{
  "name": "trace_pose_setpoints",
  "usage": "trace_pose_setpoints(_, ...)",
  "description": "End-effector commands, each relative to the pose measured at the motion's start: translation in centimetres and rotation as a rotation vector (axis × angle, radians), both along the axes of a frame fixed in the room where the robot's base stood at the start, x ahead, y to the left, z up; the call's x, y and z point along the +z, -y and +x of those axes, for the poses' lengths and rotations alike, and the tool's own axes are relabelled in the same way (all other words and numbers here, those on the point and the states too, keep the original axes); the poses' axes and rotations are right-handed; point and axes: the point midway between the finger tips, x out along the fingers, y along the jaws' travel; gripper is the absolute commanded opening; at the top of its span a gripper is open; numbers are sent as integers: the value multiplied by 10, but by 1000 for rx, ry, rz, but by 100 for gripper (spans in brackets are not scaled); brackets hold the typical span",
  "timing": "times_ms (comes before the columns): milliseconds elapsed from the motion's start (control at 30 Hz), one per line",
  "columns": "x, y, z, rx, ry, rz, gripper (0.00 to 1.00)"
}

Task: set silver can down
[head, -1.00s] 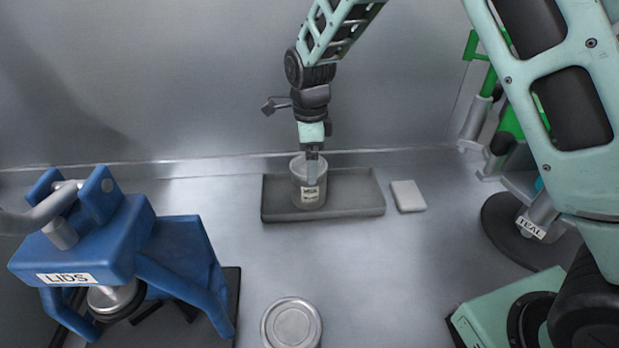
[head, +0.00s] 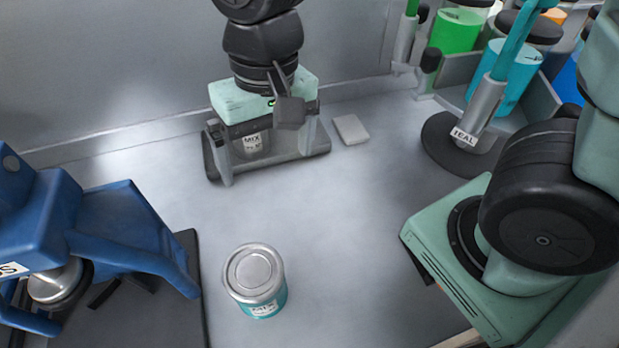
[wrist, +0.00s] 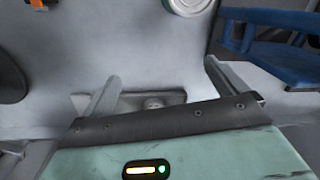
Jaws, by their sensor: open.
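The silver-grey can labelled MIX (head: 252,146) stands in a shallow grey tray (head: 318,148) by the back wall. It looks upright, but my gripper hides much of it. My gripper (head: 266,168) is open in front of the can, with one finger to each side of it in the head view. I see no contact between the fingers and the can.
A teal can with a silver lid (head: 254,271) stands on the open bench. A blue LIDS press (head: 110,225) is at left. A white block (head: 351,129) lies right of the tray. The TEAL stand (head: 466,140) and colored containers are at right.

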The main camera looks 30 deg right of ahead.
Motion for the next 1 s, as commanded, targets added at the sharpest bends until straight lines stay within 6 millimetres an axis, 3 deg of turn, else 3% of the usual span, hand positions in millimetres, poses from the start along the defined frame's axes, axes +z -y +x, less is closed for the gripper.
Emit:
trace_pose_setpoints(33,0,5,-20,136,20,-4,98)
trace_pose_setpoints(100,-2,11,-41,307,41,-12,98)
trace_pose_setpoints(300,-7,23,-70,573,72,-31,98)
trace_pose_setpoints(1000,-8,24,-72,598,73,-32,98)
